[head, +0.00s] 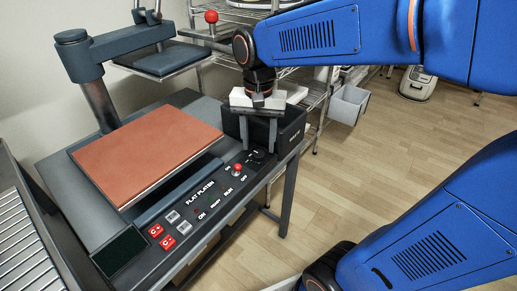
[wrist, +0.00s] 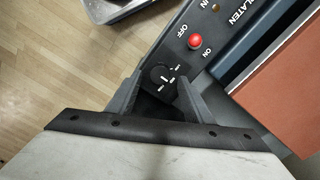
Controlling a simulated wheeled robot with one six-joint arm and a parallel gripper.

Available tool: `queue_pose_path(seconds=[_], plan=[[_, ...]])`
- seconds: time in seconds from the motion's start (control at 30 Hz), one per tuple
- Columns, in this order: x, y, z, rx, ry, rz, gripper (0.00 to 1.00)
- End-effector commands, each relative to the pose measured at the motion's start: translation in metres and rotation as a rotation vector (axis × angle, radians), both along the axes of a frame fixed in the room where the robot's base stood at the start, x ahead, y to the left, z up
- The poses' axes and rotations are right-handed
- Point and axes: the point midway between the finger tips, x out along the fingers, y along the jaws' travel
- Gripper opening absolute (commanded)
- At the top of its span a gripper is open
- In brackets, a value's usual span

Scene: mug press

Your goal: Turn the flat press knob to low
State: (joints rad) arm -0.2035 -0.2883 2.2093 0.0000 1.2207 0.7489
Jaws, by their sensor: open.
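The flat press (head: 105,225) stands on a dark table, its control panel along the front edge. Its black round knob (head: 257,156) sits at the right end of the panel, beside a red toggle. In the wrist view the knob (wrist: 160,74) shows a pale pointer mark; the small labels around it are too small to read surely. My gripper (head: 258,146) points down over the knob, fingers apart. In the wrist view my gripper (wrist: 160,82) is open, one fingertip to each side of the knob; I cannot tell whether they touch it.
A red-tipped switch (wrist: 195,41) is close to the knob. A black bin (head: 290,128) stands just behind my gripper. The orange-brown platen (head: 148,150) lies to the left, under a raised upper plate (head: 170,60). Open wooden floor (head: 380,160) is to the right.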

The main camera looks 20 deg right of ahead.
Motion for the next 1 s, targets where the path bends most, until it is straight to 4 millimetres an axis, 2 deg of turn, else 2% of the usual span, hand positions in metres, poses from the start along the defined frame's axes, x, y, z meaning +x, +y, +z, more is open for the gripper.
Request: queue_pose_path(seconds=[0.1,0.23,0.6,0.63,0.7,0.8,1.0], plan=[[0.000,0.000,-0.015,0.000,0.001,0.000,0.46],[0.000,0.000,-0.025,0.000,0.001,0.000,0.46],[0.000,0.000,-0.030,0.000,0.000,0.000,0.46],[0.000,0.000,-0.030,0.000,0.000,0.000,0.42],[0.000,0.000,-0.030,0.000,0.000,0.000,0.25],[0.000,0.000,-0.029,0.000,0.000,0.000,0.05],[0.000,0.000,-0.029,0.000,0.000,0.008,0.05]])
